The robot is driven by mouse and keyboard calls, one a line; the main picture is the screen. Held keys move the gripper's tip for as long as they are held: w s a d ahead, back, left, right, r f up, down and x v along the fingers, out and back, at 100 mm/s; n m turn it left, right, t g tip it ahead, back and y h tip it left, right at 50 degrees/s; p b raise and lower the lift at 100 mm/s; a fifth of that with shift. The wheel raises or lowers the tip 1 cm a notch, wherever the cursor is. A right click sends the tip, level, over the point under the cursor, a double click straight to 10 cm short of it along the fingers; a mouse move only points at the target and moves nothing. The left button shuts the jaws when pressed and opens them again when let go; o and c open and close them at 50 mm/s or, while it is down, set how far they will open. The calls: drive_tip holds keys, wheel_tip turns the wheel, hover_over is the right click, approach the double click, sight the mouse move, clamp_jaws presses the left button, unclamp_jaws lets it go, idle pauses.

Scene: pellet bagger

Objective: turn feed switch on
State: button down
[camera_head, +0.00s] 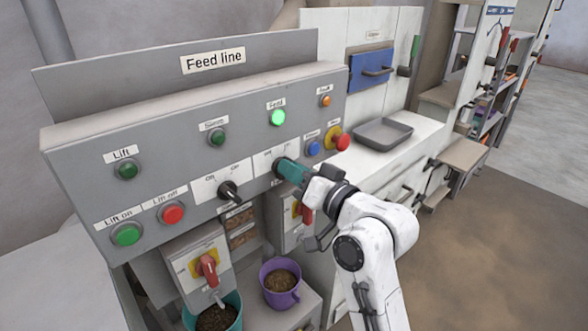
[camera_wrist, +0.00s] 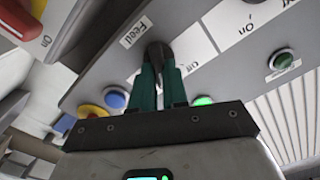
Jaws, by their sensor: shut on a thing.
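The feed switch (camera_wrist: 157,50) is a dark rotary knob on the lower row of the grey Feed line panel (camera_head: 120,184). My gripper (camera_head: 289,171) reaches it from the right, and its teal fingers are shut on the knob. In the wrist view the two green fingers (camera_wrist: 158,72) close around the knob from both sides. The knob's pointer is mostly hidden by the fingers. The feed lamp (camera_head: 278,118) above the switch glows bright green.
A second black rotary knob (camera_head: 228,191) sits left of my gripper. A blue button (camera_head: 314,148) and a red emergency button (camera_head: 341,142) are close on the right. Below stand a purple bucket (camera_head: 268,296) and a teal bucket (camera_head: 230,309) with pellets. A grey tray (camera_head: 383,134) lies on the counter.

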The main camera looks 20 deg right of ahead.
drive_tip(key=c, duration=1.1)
unclamp_jaws()
drive_tip(key=shift+c, duration=0.2)
drive_tip(key=b+v, duration=0.2)
drive_tip(key=v, duration=0.8)
drive_tip(key=shift+s, duration=0.4)
drive_tip(key=shift+d, duration=0.1)
